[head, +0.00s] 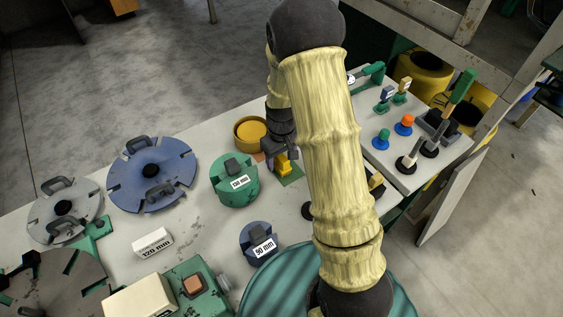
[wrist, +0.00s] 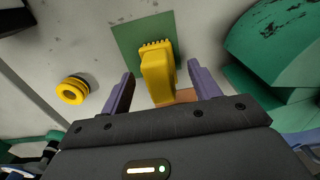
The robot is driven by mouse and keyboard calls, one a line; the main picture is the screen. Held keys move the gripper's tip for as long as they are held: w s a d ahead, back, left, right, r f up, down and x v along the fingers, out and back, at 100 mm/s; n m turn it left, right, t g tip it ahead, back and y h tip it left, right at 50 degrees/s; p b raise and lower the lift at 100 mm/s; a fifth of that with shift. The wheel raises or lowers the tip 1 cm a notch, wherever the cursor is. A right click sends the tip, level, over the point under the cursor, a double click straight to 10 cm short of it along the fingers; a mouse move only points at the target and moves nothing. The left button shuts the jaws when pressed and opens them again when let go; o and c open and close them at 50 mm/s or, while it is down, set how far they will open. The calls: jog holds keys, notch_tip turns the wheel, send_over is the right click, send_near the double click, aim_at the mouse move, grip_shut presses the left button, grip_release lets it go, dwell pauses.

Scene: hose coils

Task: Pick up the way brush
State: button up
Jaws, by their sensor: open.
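The way brush (head: 283,164) is yellow and stands on a green square mat (head: 293,180) on the grey bench. In the wrist view the brush (wrist: 157,75) shows its yellow handle and a row of short bristles at its far end, over the green mat (wrist: 130,40). My gripper (wrist: 160,69) is open, with one purple finger on each side of the brush handle and a visible gap to each. In the head view my gripper (head: 277,150) is just above the brush, partly hiding it. I cannot tell the exact height gap.
A green labelled block (head: 234,190) stands close left of the brush, and a yellow round cup (head: 250,132) behind it. A dark blue 90 mm block (head: 258,238) is nearer. Blue disc (head: 150,180) lies left. Knobs and levers (head: 404,125) stand on the right-hand surface.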

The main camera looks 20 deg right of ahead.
aim_at(281, 156)
jog(key=shift+f, duration=1.3)
jog(key=c, duration=1.2)
jog(key=shift+r, duration=0.15)
notch_tip(281, 156, up, 9)
jog(key=shift+r+b, duration=0.2)
jog(key=shift+b, duration=0.25)
jog(key=shift+r, duration=0.2)
